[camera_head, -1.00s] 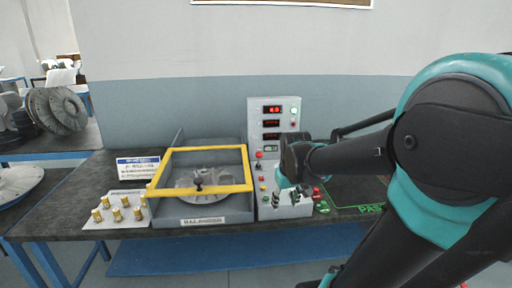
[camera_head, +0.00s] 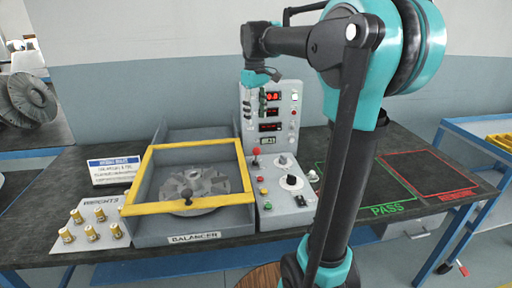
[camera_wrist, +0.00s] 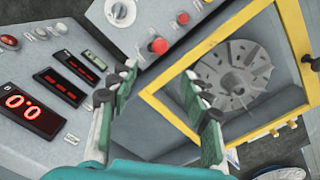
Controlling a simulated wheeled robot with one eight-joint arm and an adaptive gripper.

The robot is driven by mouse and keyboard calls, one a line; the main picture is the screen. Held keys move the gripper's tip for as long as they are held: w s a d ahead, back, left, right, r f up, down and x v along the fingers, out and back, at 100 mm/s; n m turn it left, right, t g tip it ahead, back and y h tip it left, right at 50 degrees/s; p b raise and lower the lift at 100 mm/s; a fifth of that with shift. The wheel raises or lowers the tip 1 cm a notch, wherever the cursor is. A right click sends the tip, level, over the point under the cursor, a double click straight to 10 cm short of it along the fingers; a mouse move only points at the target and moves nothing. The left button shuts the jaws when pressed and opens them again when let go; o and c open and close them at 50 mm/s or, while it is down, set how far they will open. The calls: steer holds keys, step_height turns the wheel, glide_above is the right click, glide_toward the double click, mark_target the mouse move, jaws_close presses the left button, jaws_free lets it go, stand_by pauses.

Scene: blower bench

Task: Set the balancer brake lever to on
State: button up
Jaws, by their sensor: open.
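A lever with a red ball knob (camera_head: 256,152) stands at the back left of the grey control panel (camera_head: 280,215) of the balancer. I take it to be the brake lever; its setting cannot be read. In the wrist view the red knob (camera_wrist: 158,46) shows from above, beyond my fingertips. My gripper (camera_head: 254,104) hangs above the lever in front of the display column, pointing down. In the wrist view my gripper (camera_wrist: 160,76) has its two fingers wide apart with nothing between them, clear of the knob.
The display column (camera_head: 270,112) stands close behind my gripper. A yellow-framed cover (camera_head: 188,211) lies over the rotor (camera_head: 198,186) at the left. Small buttons and dials (camera_head: 292,182) share the panel. PASS and red-outlined zones (camera_head: 430,172) lie at the right, beyond my arm.

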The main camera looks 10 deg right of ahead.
mark_target(256, 156)
step_height(256, 156, down, 14)
steer(key=shift+w+d+r, duration=0.1)
steer(key=shift+d, duration=0.05)
steer(key=shift+c, duration=0.3)
jaws_close()
